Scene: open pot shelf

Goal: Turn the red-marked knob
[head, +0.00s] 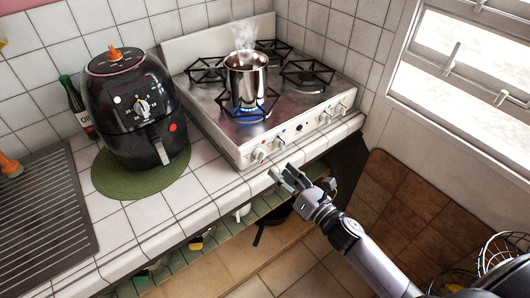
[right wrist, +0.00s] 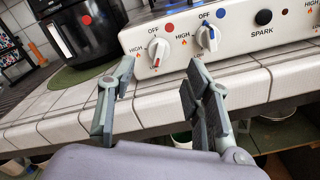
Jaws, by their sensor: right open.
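The red-marked knob (head: 258,154) is the leftmost knob on the front of the steel stove (head: 285,147). In the right wrist view the red-marked knob (right wrist: 157,51) is white, with a red dot above it and an OFF label at upper left. A blue-marked knob (right wrist: 208,38) is just right of it. My right gripper (head: 286,177) is open and empty, in front of the counter edge and below the knobs. In the right wrist view its fingers (right wrist: 160,82) are spread, with the red-marked knob beyond the gap, apart from them. My left gripper is not in view.
A steaming pot (head: 246,80) stands over a blue flame on the stove. A black air fryer (head: 130,110) sits on a green mat (head: 110,184) to the left. The tiled counter edge (right wrist: 75,130) lies under the knobs. Brown boards (head: 400,205) lean at the right wall.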

